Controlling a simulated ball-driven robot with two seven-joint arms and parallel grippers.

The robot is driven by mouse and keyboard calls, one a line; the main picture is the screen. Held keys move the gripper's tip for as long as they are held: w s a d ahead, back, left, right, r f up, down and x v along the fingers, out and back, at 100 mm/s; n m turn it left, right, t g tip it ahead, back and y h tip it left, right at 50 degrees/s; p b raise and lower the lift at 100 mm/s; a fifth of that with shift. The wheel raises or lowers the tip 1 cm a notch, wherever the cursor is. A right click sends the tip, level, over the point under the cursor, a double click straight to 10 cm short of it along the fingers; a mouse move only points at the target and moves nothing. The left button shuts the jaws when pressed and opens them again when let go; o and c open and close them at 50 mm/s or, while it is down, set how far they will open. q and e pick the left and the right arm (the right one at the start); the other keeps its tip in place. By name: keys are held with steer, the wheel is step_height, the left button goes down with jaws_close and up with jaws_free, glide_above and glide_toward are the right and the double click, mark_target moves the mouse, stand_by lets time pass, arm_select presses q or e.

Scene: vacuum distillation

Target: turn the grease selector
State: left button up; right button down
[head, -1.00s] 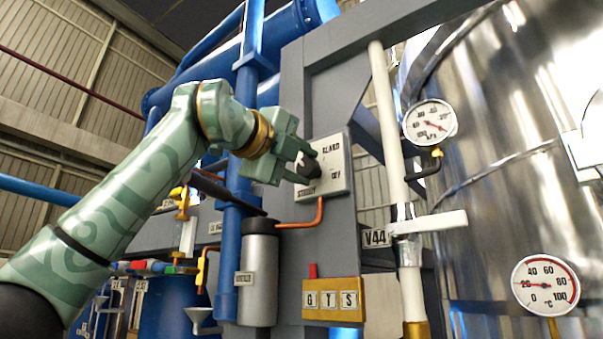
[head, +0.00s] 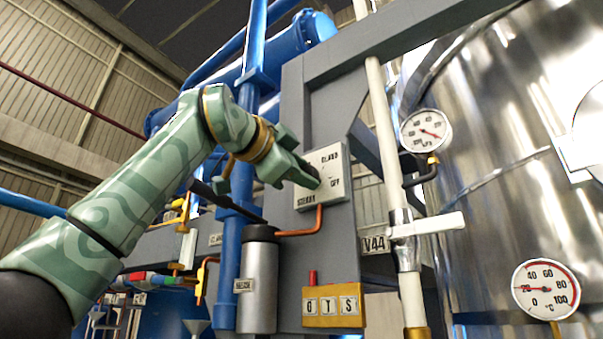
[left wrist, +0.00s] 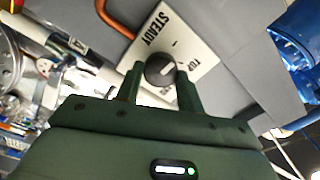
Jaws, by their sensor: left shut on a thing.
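The grease selector is a dark round knob (left wrist: 160,70) with a pale pointer mark, on a light label plate (head: 323,160) fixed to a grey upright. The plate shows the words STEADY and OFF, and a third word at the top. My left gripper (head: 308,174) reaches the plate from the left and is shut on the knob. In the left wrist view its two fingers (left wrist: 159,84) stand one on each side of the knob. In the head view the fingers hide most of the knob. My right gripper is in neither view.
An orange pipe (head: 304,226) runs just below the plate, above a grey cylinder (head: 260,285). A blue vertical pipe (head: 228,260) stands to the left. A white pipe with a lever handle (head: 440,223), gauges (head: 426,130) and a steel vessel (head: 500,130) are to the right.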

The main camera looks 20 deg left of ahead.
arm_select(q)
steer(key=shift+f+n, duration=0.1)
steer(key=shift+n, duration=0.4)
steer(key=o, duration=1)
steer(key=shift+a, duration=0.15)
steer(key=b+v, duration=0.5)
steer(key=v, duration=1.1)
steer(key=shift+s, duration=0.15)
